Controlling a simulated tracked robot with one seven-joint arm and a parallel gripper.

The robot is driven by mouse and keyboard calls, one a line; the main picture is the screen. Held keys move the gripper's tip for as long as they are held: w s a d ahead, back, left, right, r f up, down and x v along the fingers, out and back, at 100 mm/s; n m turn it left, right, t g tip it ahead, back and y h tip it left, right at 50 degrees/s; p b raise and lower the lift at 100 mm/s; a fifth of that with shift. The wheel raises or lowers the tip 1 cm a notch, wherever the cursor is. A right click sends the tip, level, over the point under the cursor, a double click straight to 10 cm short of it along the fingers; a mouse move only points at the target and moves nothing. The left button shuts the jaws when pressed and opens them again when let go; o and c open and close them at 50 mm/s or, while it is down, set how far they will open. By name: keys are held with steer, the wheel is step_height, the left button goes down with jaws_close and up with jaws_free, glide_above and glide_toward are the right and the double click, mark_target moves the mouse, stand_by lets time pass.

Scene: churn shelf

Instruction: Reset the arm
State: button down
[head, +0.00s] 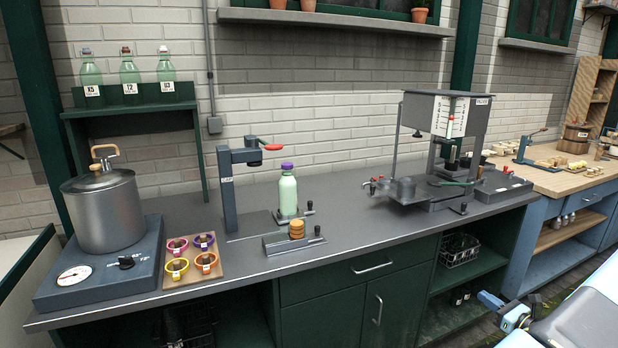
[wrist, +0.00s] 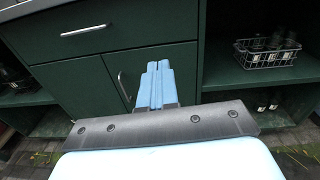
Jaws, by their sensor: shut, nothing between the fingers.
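My gripper (wrist: 156,72) is shut and empty in the wrist view, its two blue fingers together. It points at the dark green cabinet (wrist: 112,28) below the counter, with a drawer and a door. I cannot tell how far it is from the cabinet. In the head view part of my blue and black arm shows at the lower right, low beside the counter's right part, clear of the counter top (head: 350,210).
A wire basket (wrist: 268,55) sits on an open shelf. A wooden-topped blue bench (head: 560,178) stands at right.

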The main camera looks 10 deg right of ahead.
steer(key=w+a+r+n+g+y, duration=0.25)
steer(key=a+r+n+g, duration=0.55)
steer(key=a+r, duration=0.5)
steer(key=w+a+r+n+g+y, duration=0.25)
steer(key=a+r+n+g, duration=0.25)
steer(key=a+r+n, duration=0.8)
steer(key=s+a+r+n+h, duration=0.4)
steer(key=s+a+r+n, duration=0.2)
steer(key=s+a, duration=0.3)
steer(key=s+a+r+n+t+h, duration=0.1)
steer(key=s+a+r+n+h, duration=0.4)
steer(key=s+a+r, duration=0.3)
steer(key=shift+s+a+r+n, duration=0.45)
steer(key=shift+s+a, duration=0.6)
steer(key=shift+s, duration=0.65)
steer(key=shift+w, duration=0.1)
